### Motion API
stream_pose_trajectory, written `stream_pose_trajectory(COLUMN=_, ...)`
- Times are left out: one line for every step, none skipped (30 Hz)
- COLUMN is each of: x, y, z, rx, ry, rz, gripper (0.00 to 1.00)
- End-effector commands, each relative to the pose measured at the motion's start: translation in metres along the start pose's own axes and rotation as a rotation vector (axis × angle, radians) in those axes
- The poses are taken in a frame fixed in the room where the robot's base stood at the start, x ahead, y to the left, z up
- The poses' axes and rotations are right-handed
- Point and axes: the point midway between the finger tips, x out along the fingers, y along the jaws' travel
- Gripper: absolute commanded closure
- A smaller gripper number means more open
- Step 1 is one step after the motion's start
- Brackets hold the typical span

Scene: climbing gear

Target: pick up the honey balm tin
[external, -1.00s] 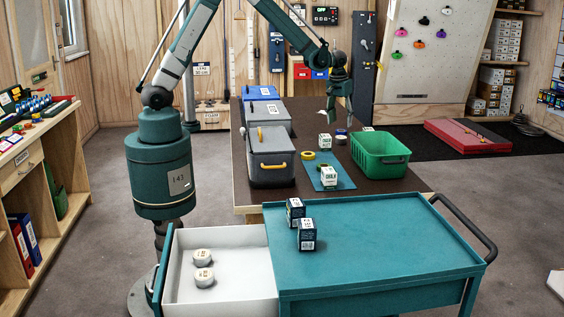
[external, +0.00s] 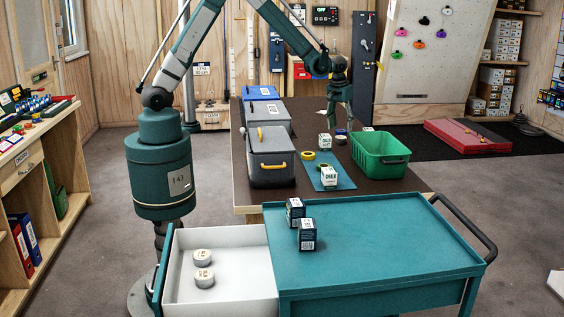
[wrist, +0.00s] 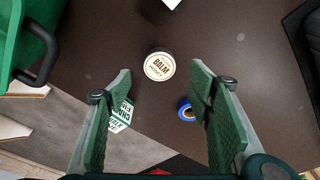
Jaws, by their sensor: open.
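A round tin (wrist: 159,66) with a pale lid reading BALM lies flat on the dark brown table in the wrist view. The smaller line on its lid is hard to read. My gripper (wrist: 160,72) is open and empty, its two green fingers on either side of the tin in the picture. The tin still rests on the table, and I cannot see the fingers touching it. In the external view my gripper (external: 340,118) hangs pointing down over the far part of the table. The tin is too small to make out surely there.
A blue roll (wrist: 186,110) lies by the right finger, and a chalk box (wrist: 121,115) is partly behind the left one. A green basket (external: 380,158) stands to the right. Two pale-lidded tins (external: 203,257) (external: 204,278) sit in the white drawer (external: 230,292).

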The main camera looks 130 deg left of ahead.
Motion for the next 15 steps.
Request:
stream_pose_trajectory(x=0.001, y=0.0, z=0.0, rx=0.0, ry=0.0, rz=0.0, gripper=0.48)
stream_pose_trajectory(x=0.002, y=0.0, z=0.0, rx=0.0, ry=0.0, rz=0.0, gripper=0.48)
stream_pose_trajectory(x=0.004, y=0.0, z=0.0, rx=0.0, ry=0.0, rz=0.0, gripper=0.48)
stream_pose_trajectory(x=0.006, y=0.0, z=0.0, rx=0.0, ry=0.0, rz=0.0, gripper=0.48)
stream_pose_trajectory(x=0.009, y=0.001, z=0.0, rx=0.0, ry=0.0, rz=0.0, gripper=0.48)
stream_pose_trajectory(x=0.012, y=0.001, z=0.001, rx=0.0, ry=0.0, rz=0.0, gripper=0.48)
stream_pose_trajectory(x=0.015, y=0.001, z=0.001, rx=0.0, ry=0.0, rz=0.0, gripper=0.48)
stream_pose_trajectory(x=0.019, y=0.001, z=0.001, rx=0.0, ry=0.0, rz=0.0, gripper=0.48)
stream_pose_trajectory(x=0.023, y=0.001, z=0.002, rx=0.0, ry=0.0, rz=0.0, gripper=0.48)
stream_pose_trajectory(x=0.027, y=0.001, z=0.002, rx=0.0, ry=0.0, rz=0.0, gripper=0.48)
stream_pose_trajectory(x=0.03, y=0.001, z=0.002, rx=0.0, ry=0.0, rz=0.0, gripper=0.48)
stream_pose_trajectory(x=0.035, y=0.001, z=0.002, rx=0.0, ry=0.0, rz=0.0, gripper=0.48)
stream_pose_trajectory(x=0.038, y=0.001, z=0.002, rx=0.0, ry=0.0, rz=0.0, gripper=0.48)
stream_pose_trajectory(x=0.04, y=0.001, z=0.002, rx=0.0, ry=0.0, rz=0.0, gripper=0.48)
stream_pose_trajectory(x=0.044, y=0.001, z=0.002, rx=0.0, ry=0.0, rz=0.0, gripper=0.48)
